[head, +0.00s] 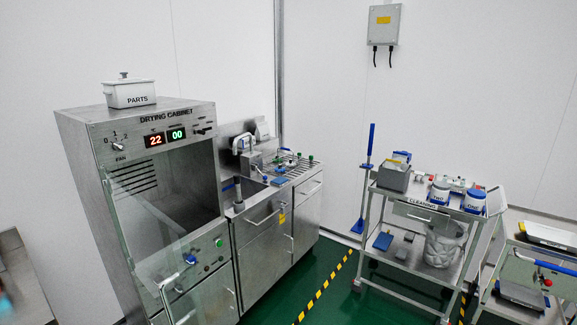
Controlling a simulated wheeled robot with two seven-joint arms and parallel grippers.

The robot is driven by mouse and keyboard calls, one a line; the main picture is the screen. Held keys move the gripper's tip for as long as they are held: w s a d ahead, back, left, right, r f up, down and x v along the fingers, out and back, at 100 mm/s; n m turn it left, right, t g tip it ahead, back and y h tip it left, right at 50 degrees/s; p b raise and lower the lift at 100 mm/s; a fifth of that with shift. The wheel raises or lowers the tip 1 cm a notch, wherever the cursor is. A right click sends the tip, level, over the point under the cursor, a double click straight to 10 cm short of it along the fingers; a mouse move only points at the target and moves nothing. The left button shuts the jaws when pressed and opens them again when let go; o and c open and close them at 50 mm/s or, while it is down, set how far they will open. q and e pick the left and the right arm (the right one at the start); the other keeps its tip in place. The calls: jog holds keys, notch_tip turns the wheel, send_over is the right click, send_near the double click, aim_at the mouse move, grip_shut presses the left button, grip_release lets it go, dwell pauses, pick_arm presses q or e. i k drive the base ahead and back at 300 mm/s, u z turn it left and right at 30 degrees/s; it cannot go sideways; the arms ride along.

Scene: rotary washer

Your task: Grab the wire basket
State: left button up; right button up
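I cannot make out a wire basket for certain in the head view. A greyish, crinkled round container (445,245) stands on the cart's lower shelf; I cannot tell whether it is wire or a lined bin. The drying cabinet (88,190) stands at the left, and no basket shows through its opening. Neither of my grippers is in view.
A steel sink unit (262,245) adjoins the cabinet. The cleaning cart (415,212) carries a grey box (393,178) and white tubs. Another cart (530,268) is at the right edge. Green floor (335,290) with a striped line lies open between.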

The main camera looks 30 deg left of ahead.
aim_at(282, 148)
jog(key=u, duration=0.15)
jog(key=i, duration=1.15)
jog(key=u, duration=0.75)
jog(key=i, duration=1.8)
jog(key=z, duration=0.3)
